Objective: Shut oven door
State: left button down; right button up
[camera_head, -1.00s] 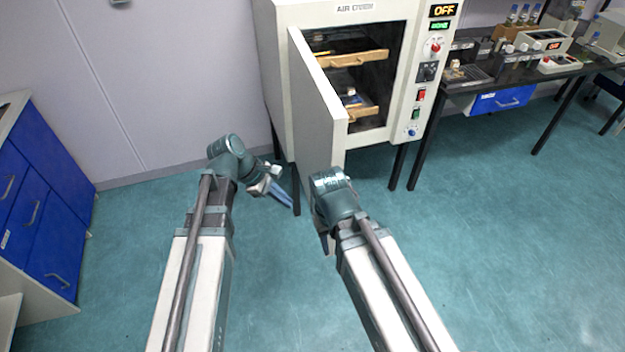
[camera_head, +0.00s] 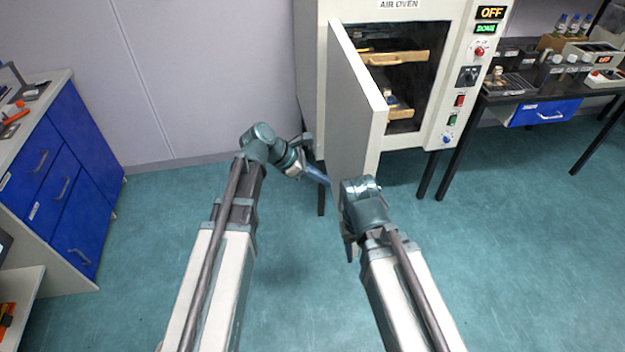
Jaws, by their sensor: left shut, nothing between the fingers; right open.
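The white air oven (camera_head: 465,100) stands at the top right of centre. Its door (camera_head: 357,110) is swung open toward me, hinged on the oven's left side, with its free edge pointing toward me. My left gripper (camera_head: 318,175) is shut and empty, its blue-grey fingertips at the lower left, outer face of the door. I cannot tell whether they touch it. My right gripper (camera_head: 349,250) is open below the door's free edge, partly hidden by its own wrist. Wooden-fronted shelves (camera_head: 395,60) show inside the oven.
A dark bench (camera_head: 530,95) with a blue drawer, bottles and instruments stands to the right of the oven. A cabinet with blue drawers (camera_head: 60,180) stands at the left. The wall is behind. Open green floor (camera_head: 510,270) lies at the lower right.

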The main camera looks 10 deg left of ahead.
pick_arm(q)
jog(key=w+d+f, duration=0.1)
jog(key=d+f, duration=0.1)
jog(key=d, duration=0.3)
jog(key=shift+w+d+b, duration=0.25)
jog(key=shift+d+b, duration=0.15)
jog(key=shift+b, duration=0.05)
pick_arm(e)
jog(key=shift+f, duration=0.95)
pick_arm(q)
jog(key=shift+d, duration=0.15)
